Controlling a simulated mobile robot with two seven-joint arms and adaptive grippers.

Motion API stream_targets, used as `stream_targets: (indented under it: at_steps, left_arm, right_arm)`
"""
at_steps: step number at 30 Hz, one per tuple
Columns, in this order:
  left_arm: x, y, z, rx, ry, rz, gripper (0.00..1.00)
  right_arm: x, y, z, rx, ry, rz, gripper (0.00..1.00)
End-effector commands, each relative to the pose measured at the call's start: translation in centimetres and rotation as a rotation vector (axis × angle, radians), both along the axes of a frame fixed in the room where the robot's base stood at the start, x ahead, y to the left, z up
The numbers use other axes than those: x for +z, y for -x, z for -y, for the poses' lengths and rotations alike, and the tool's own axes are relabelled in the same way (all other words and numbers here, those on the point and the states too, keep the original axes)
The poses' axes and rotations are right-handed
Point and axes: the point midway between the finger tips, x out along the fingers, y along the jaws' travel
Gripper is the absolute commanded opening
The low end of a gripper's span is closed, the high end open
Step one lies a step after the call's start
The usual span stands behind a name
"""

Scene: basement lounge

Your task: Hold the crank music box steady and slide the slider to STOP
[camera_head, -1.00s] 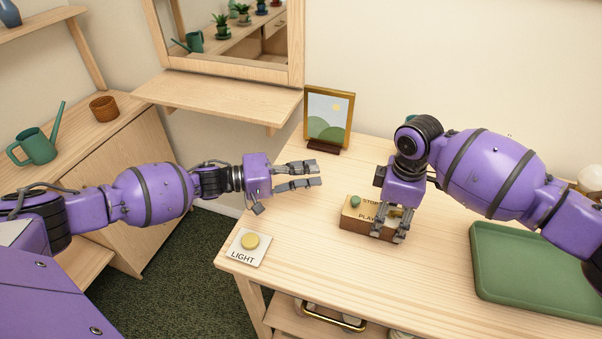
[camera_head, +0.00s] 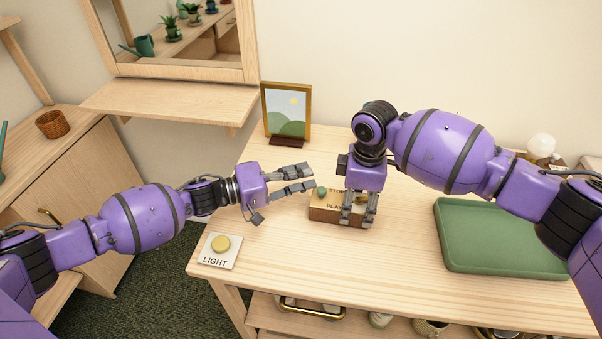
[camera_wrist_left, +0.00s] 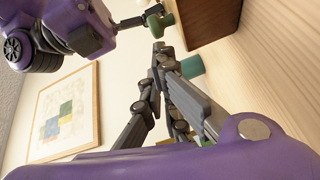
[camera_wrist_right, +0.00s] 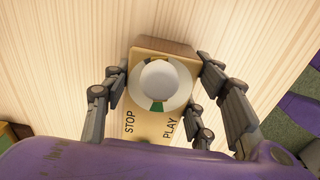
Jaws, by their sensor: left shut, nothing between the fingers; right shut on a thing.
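The crank music box (camera_head: 325,214) is a small wooden box on the table, with a light top lettered STOP and PLAY. In the right wrist view, its top (camera_wrist_right: 149,128) shows the lettering and a round white part with green on it. A green knob (camera_head: 321,191) stands at its left end near STOP. My right gripper (camera_head: 359,222) is shut on the box, its fingers on both sides. My left gripper (camera_head: 313,178) is shut and empty, its tips close to the green knob; contact cannot be told. The left wrist view shows a green knob (camera_wrist_left: 160,22) beyond the left fingertips.
A framed picture (camera_head: 287,113) stands behind the box. A green tray (camera_head: 500,262) lies to the right. A LIGHT plate (camera_head: 219,250) with a yellow button sits at the table's left front corner. Bare wood lies in front of the box.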

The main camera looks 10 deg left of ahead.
Motion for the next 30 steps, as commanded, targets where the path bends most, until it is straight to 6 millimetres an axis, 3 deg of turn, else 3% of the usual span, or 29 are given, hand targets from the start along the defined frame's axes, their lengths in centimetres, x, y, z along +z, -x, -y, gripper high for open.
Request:
stream_targets:
  at_steps: [6, 19, 25, 30]
  left_arm:
    - [-0.2, 2.3, 0.5, -0.002, 0.000, -0.002, 0.00]
    - [-0.1, 1.8, 0.1, -0.003, 0.000, 0.000, 0.00]
    - [0.8, -0.9, -2.6, 0.003, -0.005, 0.003, 0.00]
    - [0.7, 1.7, -6.2, 0.002, -0.006, -0.003, 0.00]
  right_arm:
    - [0.0, 0.0, 0.0, 0.000, 0.000, 0.001, 0.14]
    - [0.1, 0.0, -0.1, 0.001, -0.003, 0.001, 0.14]
    - [0.1, 0.0, -0.1, 0.001, -0.002, 0.001, 0.14]
    - [0.0, 0.0, -0.1, 0.000, -0.001, 0.001, 0.14]
